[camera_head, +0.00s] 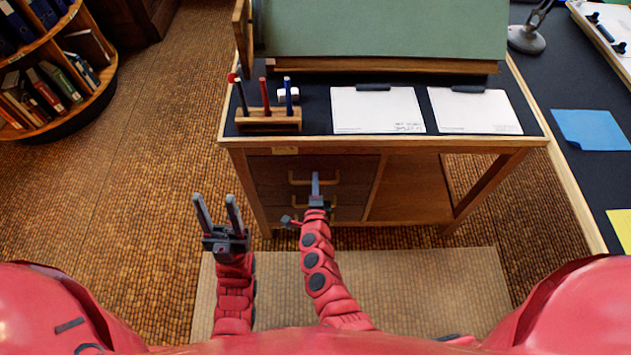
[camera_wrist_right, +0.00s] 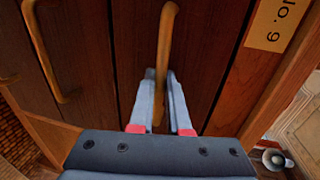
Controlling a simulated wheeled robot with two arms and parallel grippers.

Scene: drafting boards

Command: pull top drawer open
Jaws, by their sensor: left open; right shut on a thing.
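The desk's top drawer (camera_head: 275,172) is a dark wood front below the desktop and looks closed. Its wooden bar handle (camera_head: 298,181) is partly hidden by my right gripper (camera_head: 315,186). In the right wrist view the right gripper (camera_wrist_right: 160,100) has its two fingers on either side of the drawer handle (camera_wrist_right: 167,35), shut on it. A second drawer with its own handle (camera_wrist_right: 46,50) lies below the top one. My left gripper (camera_head: 214,212) is open and empty, left of the desk and above the floor.
The desktop holds a pen stand (camera_head: 268,121), two clipboards (camera_head: 376,112) and a green drafting board (camera_head: 380,28). A dark side table (camera_head: 585,175) stands at the right. A round bookshelf (camera_head: 60,117) is at the far left. The floor left of the desk is clear.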

